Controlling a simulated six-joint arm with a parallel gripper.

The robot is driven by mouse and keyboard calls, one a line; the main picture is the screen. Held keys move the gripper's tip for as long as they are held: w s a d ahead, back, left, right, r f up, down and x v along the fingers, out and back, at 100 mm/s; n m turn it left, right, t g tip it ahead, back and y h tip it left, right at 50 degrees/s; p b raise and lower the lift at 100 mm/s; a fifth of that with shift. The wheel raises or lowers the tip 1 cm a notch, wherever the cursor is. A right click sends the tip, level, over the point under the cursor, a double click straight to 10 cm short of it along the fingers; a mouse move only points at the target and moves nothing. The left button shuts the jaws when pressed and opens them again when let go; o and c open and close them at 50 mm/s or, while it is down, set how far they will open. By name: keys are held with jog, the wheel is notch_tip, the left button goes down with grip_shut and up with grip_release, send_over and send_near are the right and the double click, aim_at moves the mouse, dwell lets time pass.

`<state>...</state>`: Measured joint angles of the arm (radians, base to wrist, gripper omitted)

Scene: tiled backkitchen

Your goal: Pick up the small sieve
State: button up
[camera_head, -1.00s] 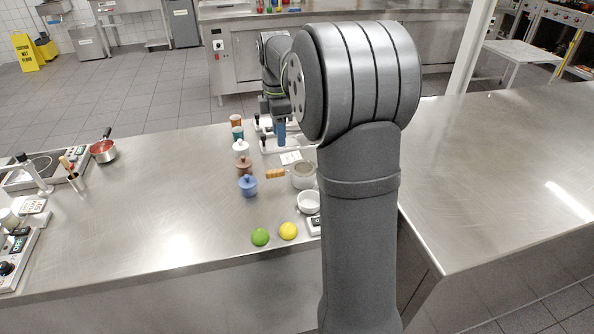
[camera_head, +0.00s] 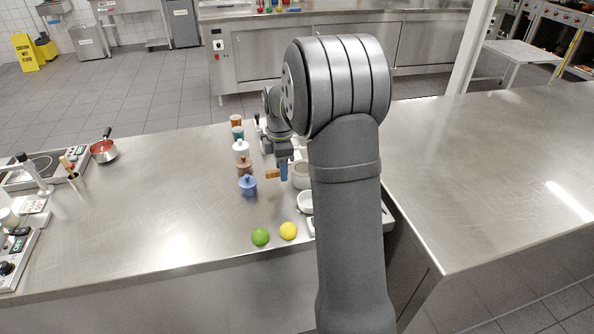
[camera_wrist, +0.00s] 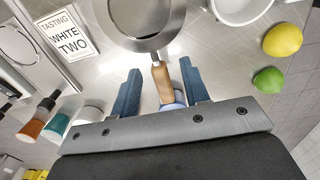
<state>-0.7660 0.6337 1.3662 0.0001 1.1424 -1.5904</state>
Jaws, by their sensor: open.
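The small sieve (camera_head: 300,177) has a round grey bowl and a short wooden handle pointing left in the head view. It lies on the steel counter, partly hidden by my arm. In the wrist view its bowl (camera_wrist: 150,15) is at the top and its handle (camera_wrist: 161,83) points down towards my gripper. My gripper (camera_head: 284,170) is low over the handle. In the wrist view my gripper (camera_wrist: 161,76) is open, with one blue finger on each side of the handle and gaps on both sides.
A blue jar (camera_head: 248,187) stands close to the handle's end, with brown (camera_head: 245,167), white (camera_head: 241,149) and other jars behind. A white bowl (camera_wrist: 240,8), a lemon (camera_head: 288,231) and a lime (camera_head: 260,237) are nearby. A "Tasting White Two" card (camera_wrist: 68,35) lies beside the sieve.

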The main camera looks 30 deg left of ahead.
jog(key=shift+c, duration=0.4)
grip_shut()
